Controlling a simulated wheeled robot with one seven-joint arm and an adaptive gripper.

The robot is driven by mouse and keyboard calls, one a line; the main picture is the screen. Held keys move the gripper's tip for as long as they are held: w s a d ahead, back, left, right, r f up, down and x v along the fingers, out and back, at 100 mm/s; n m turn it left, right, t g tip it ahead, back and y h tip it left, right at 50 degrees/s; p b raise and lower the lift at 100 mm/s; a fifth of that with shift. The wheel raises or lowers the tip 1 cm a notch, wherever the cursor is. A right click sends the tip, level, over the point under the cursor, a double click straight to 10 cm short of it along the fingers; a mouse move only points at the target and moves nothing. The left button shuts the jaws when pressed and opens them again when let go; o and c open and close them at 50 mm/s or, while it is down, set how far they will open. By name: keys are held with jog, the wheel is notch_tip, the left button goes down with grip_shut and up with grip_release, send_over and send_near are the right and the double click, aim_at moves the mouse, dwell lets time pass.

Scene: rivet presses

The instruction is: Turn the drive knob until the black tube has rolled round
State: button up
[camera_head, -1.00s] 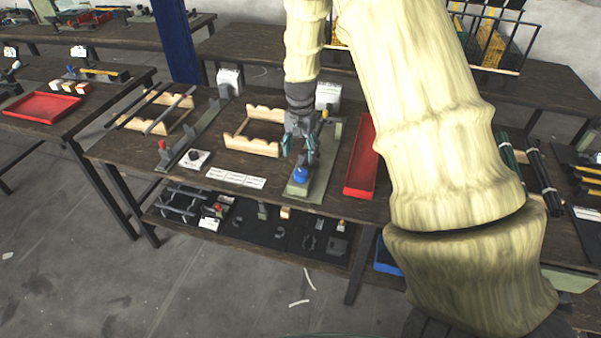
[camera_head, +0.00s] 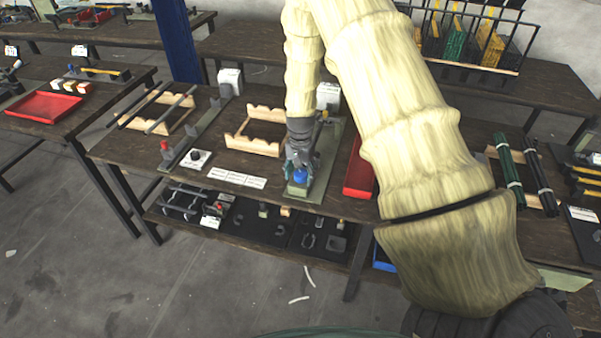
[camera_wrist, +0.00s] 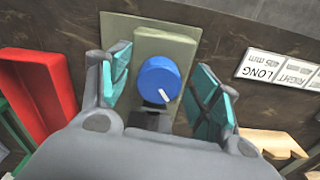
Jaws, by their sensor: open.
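The drive knob (camera_head: 300,176) is a round blue knob on a pale green base plate near the table's front edge. In the wrist view, the blue knob (camera_wrist: 158,79) has a white mark pointing toward its lower right. My gripper (camera_head: 300,169) is open above the knob. In the wrist view, my gripper's teal-padded fingers (camera_wrist: 163,82) stand on either side of the knob, with visible gaps. Black tubes (camera_head: 540,178) lie at the right, and dark bars (camera_head: 170,113) lie across a wooden rack at the left. I cannot tell which is the task's tube.
A red tray (camera_head: 360,170) lies right of the base plate. An empty notched wooden cradle (camera_head: 252,146) stands left of it. White label cards (camera_head: 236,178) lie at the front. Green tubes (camera_head: 509,168) lie at the right. A lower shelf holds small parts.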

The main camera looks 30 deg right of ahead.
jog(key=c, duration=1)
jog(key=shift+c, duration=0.2)
jog(key=shift+n, duration=0.3)
jog(key=shift+d+n+b, duration=0.15)
jog(key=shift+n+b, duration=0.15)
jog(key=shift+n, duration=2.4)
jog(key=o, duration=1)
jog(key=shift+s, duration=0.1)
jog(key=shift+o, duration=0.2)
